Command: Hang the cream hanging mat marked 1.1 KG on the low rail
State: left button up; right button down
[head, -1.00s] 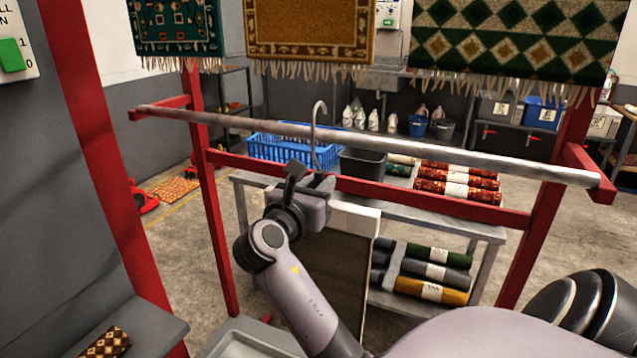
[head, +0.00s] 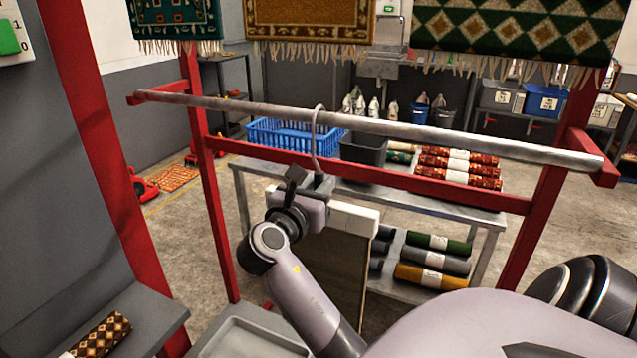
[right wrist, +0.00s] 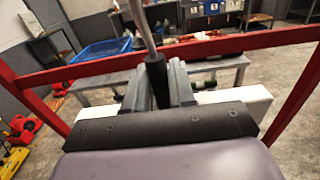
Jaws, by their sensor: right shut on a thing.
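My right gripper (head: 318,186) is shut on the stem of a grey metal hook (head: 315,140). The hanging mat (head: 338,265) hangs below the gripper, with a pale bar (head: 355,218) across its top. The mat's face looks dark brown in shade, partly hidden by my arm, and no weight mark is readable. The hook's curved top overlaps the low rail (head: 450,135) in the head view; I cannot tell whether it rests on it. In the right wrist view the fingers (right wrist: 163,85) close around the dark stem collar, with the pale bar (right wrist: 235,100) behind.
A red frame (head: 200,150) carries the rail. Patterned rugs (head: 310,22) hang above it. Behind stands a grey table (head: 475,222) with a blue basket (head: 285,135), a dark bin (head: 362,150) and rolled rugs. A grey tray (head: 245,335) lies below.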

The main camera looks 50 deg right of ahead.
jog(key=shift+r, duration=0.1)
jog(key=c, duration=0.9)
grip_release()
jog(key=shift+o, duration=0.2)
